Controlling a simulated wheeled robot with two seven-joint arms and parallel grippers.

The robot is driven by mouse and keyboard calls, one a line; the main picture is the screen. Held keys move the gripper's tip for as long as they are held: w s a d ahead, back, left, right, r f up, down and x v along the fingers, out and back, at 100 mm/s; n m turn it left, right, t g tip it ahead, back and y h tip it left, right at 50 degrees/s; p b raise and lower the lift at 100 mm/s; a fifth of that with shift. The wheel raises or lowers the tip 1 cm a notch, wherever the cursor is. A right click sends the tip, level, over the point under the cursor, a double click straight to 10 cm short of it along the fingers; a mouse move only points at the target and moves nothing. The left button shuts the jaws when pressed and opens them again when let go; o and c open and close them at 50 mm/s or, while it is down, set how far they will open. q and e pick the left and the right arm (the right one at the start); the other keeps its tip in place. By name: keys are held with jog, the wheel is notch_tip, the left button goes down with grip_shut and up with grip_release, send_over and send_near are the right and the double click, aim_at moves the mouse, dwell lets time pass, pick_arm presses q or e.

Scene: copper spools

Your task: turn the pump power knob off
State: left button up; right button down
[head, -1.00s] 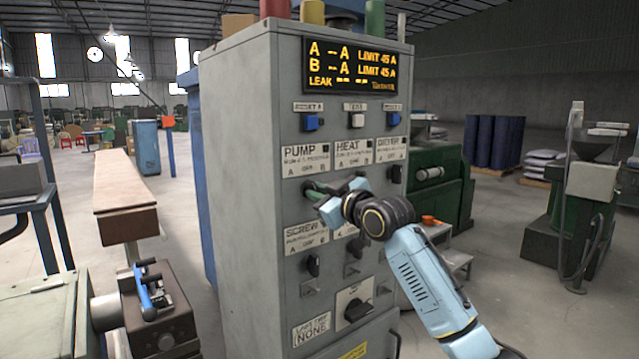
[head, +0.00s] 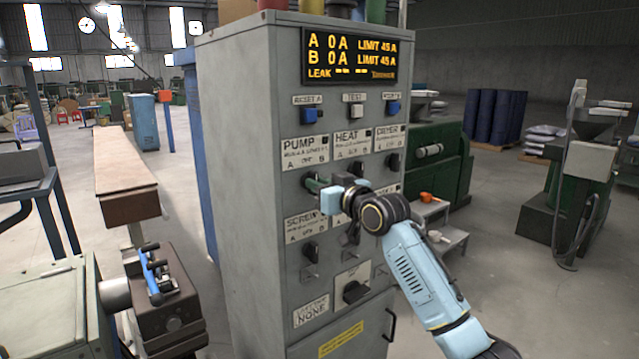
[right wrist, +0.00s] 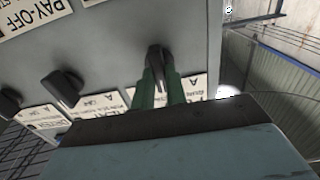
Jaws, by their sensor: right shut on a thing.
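The grey control cabinet (head: 240,200) fills the middle of the head view. Its PUMP label (head: 305,150) is at the upper left of the knob panel. The black pump power knob (right wrist: 155,62) shows between my green fingers in the right wrist view; in the head view my gripper mostly hides it. My right gripper (head: 313,184) is shut on this knob, just below the PUMP label. The knob's exact pointer position cannot be read. My left gripper is not in view.
The amber display (head: 350,58) reads 0 A for A and B. Heat knob (head: 356,168) and dryer knob (head: 393,161) are to the right; the screw knob (head: 310,250) is below. A brown bench (head: 125,175) stands left.

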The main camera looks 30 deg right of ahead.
jog(key=shift+f, duration=0.1)
jog(key=c, duration=1.4)
grip_release()
jog(key=shift+c, duration=0.2)
jog(key=shift+s, duration=0.1)
jog(key=s+d+b, duration=0.1)
jog(key=s+b, duration=0.1)
jog(key=s, duration=1.1)
